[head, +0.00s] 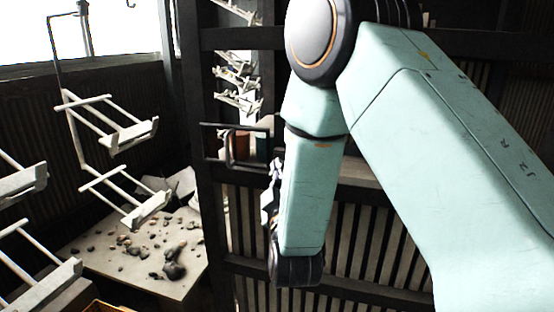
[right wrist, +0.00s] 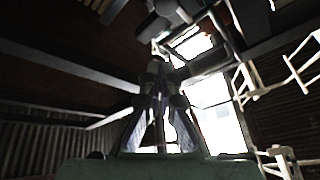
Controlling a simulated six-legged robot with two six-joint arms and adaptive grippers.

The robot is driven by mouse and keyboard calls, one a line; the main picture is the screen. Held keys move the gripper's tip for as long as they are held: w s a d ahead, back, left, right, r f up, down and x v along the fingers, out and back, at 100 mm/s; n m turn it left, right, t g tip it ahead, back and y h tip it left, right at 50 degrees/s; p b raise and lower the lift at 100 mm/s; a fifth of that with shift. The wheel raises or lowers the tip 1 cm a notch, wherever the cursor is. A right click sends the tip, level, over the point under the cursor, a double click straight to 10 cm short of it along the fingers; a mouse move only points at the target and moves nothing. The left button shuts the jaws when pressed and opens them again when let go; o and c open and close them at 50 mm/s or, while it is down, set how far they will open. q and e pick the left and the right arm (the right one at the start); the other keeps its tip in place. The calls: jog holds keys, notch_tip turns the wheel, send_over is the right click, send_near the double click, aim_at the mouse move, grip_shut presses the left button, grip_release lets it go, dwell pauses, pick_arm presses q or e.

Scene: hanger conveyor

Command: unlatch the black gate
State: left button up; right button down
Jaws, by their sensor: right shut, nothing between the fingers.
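The black gate (head: 213,225) stands in the middle of the head view, a dark frame with upright slats. A black rectangular loop (head: 206,143) sticks out at its left post; I cannot tell whether it is the latch. My right arm comes in from the right and covers much of the gate. My right gripper (head: 271,190) is partly hidden behind the arm's forearm, just right of and below the loop. In the right wrist view the gripper (right wrist: 157,78) points up with its fingers together and empty. Contact with the gate cannot be told. My left gripper is out of view.
White hanger racks (head: 120,135) hang at the left. A pale table (head: 130,265) with several dark stones stands below them. More white racks (head: 238,80) show through the gate's opening. A bright window (head: 110,35) is at the upper left.

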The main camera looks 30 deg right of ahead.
jog(key=s+a+f+m+g+y, duration=0.1)
jog(key=s+a+f+g+y, duration=0.15)
jog(key=f, duration=0.55)
jog(key=s+a+f+m+g+y, duration=0.1)
jog(key=s+a+f+g+y, duration=0.2)
jog(key=f, duration=0.4)
jog(key=s+a+f+m+g+y, duration=0.1)
jog(key=s+f+m+g, duration=0.2)
jog(key=f, duration=0.5)
jog(key=s+a+f+g+y, duration=0.1)
jog(key=s+f+g, duration=0.4)
jog(key=s, duration=0.8)
jog(key=s+a+f+g+y, duration=0.2)
jog(key=s+f+g, duration=0.3)
jog(key=s+f, duration=0.6)
jog(key=s, duration=0.3)
jog(key=shift+a, duration=0.3)
